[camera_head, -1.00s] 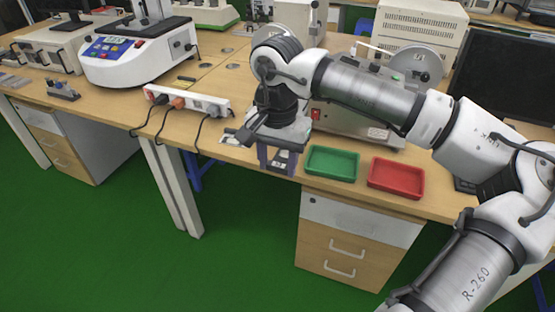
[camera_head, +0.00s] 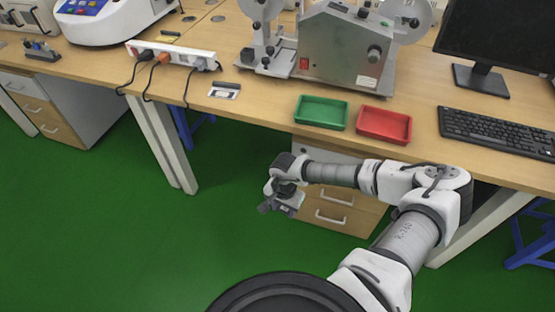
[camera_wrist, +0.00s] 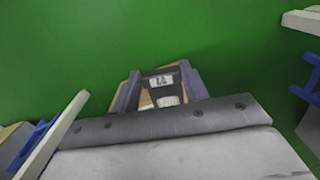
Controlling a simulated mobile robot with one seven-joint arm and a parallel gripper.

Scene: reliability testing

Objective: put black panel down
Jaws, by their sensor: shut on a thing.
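My gripper (camera_head: 278,207) hangs over the green floor in front of the desk, below the tabletop level in the head view. In the wrist view its two fingers (camera_wrist: 158,92) are closed on the black panel (camera_wrist: 164,91), a small dark piece with pale label-like patches. The panel sits between the fingers, apart from any surface. In the head view the held panel is too small and blurred to make out clearly.
A small pale-and-dark card-like item (camera_head: 224,90) lies on the desk (camera_head: 262,107). A green tray (camera_head: 320,112) and a red tray (camera_head: 384,125) stand near the front edge. A power strip (camera_head: 172,55), machine (camera_head: 343,48) and keyboard (camera_head: 498,132) surround them.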

